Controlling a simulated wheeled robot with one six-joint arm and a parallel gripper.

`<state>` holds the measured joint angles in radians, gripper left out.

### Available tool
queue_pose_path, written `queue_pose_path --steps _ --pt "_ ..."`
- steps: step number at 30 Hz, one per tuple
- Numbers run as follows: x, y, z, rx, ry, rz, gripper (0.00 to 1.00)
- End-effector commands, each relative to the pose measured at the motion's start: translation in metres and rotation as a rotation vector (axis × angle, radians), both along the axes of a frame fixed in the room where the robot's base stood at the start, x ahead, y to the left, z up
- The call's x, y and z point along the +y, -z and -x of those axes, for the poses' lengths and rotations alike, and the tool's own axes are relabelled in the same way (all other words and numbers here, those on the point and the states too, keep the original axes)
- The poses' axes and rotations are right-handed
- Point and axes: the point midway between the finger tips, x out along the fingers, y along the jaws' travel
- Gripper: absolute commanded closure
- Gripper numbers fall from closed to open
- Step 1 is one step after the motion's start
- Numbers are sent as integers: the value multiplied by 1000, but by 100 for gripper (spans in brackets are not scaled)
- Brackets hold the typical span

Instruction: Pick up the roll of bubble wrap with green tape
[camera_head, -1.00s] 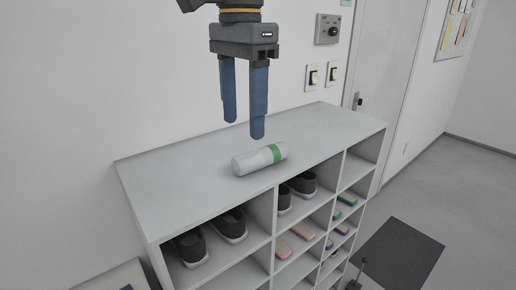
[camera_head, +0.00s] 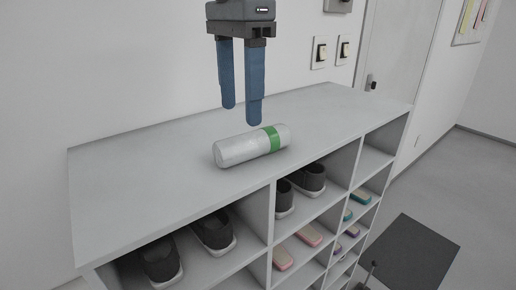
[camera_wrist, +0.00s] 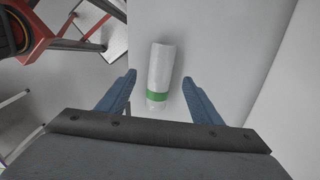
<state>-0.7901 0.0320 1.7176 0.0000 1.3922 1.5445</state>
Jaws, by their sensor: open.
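The roll of bubble wrap (camera_head: 238,150) is a whitish cylinder with a green tape band near its right end. It lies on its side on top of the white shelf unit (camera_head: 130,172), near the front edge. My gripper (camera_head: 241,115) is open, points down and hangs above the roll, apart from it. In the wrist view the roll (camera_wrist: 161,70) runs lengthwise, its green band toward the fingers. The open fingers (camera_wrist: 160,88) appear on either side of it, with nothing between them held.
Dark shoes (camera_head: 212,230) and several pastel-coloured items (camera_head: 308,234) sit in the compartments below. The wall with switches (camera_head: 320,52) is behind the shelf. A dark mat (camera_head: 410,255) lies on the floor at right. The shelf top around the roll is clear.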

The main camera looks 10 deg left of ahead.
Motion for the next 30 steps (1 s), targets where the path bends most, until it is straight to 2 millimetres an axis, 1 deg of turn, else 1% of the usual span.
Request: queue_pose_path --steps 11,15,19,22,28,30 --pt "0 36 -1 2 -4 2 41" --pt "-3 56 -4 3 -3 3 41" --pt "-3 72 -5 2 -3 2 41" --pt "-2 76 -5 0 -2 0 41" --pt "-3 77 -6 -1 -1 -1 41" --pt "-3 77 -6 -1 -1 -1 52"
